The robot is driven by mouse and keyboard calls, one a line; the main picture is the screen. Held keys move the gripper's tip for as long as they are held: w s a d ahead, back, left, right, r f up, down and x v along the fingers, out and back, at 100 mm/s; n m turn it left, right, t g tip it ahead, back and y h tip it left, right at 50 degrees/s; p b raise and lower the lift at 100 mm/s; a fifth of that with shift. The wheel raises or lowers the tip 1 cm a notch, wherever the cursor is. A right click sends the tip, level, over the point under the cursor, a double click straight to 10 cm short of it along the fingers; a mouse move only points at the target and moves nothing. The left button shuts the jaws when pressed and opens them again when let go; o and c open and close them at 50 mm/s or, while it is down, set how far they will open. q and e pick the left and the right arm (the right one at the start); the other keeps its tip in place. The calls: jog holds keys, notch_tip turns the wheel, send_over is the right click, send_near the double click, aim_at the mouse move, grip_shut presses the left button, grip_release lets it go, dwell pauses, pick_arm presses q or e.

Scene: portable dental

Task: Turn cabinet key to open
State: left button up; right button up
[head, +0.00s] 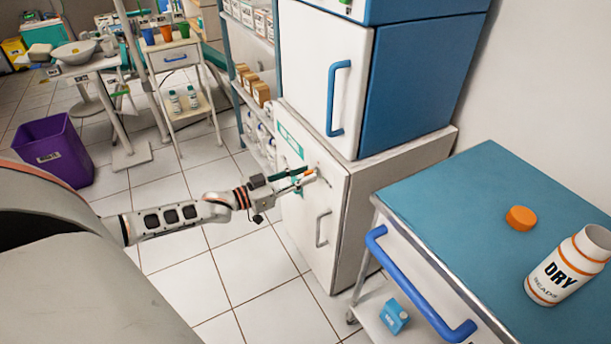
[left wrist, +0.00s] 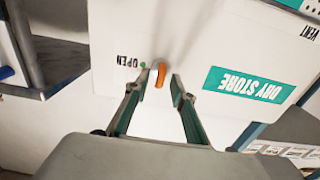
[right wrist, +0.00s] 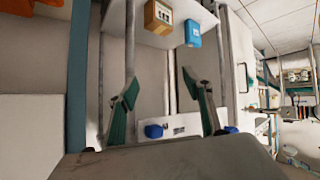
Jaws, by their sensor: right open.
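The white cabinet (head: 317,238) marked DRY STORE stands in the middle of the head view, under a blue and white unit. An orange key (left wrist: 160,75) sticks out of its front, close to a green dot and the word OPEN (left wrist: 127,62) in the left wrist view. My left gripper (head: 296,181) is at the cabinet front. In the left wrist view its fingers (left wrist: 160,82) stand apart, with the key between their tips and a gap showing. The cabinet door looks closed. My right gripper (right wrist: 166,92) is open and empty in the right wrist view, away from the key.
A blue-topped cart (head: 470,200) with a blue handle stands right of the cabinet, carrying a DRY bottle (head: 567,268) and its orange cap (head: 520,218). A shelf rack (head: 250,60) stands left of the cabinet. A purple bin (head: 55,150) is on the left floor.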

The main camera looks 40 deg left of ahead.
pick_arm(q)
jog(key=shift+w+d, duration=0.1)
jog(key=shift+w, duration=0.1)
grip_shut()
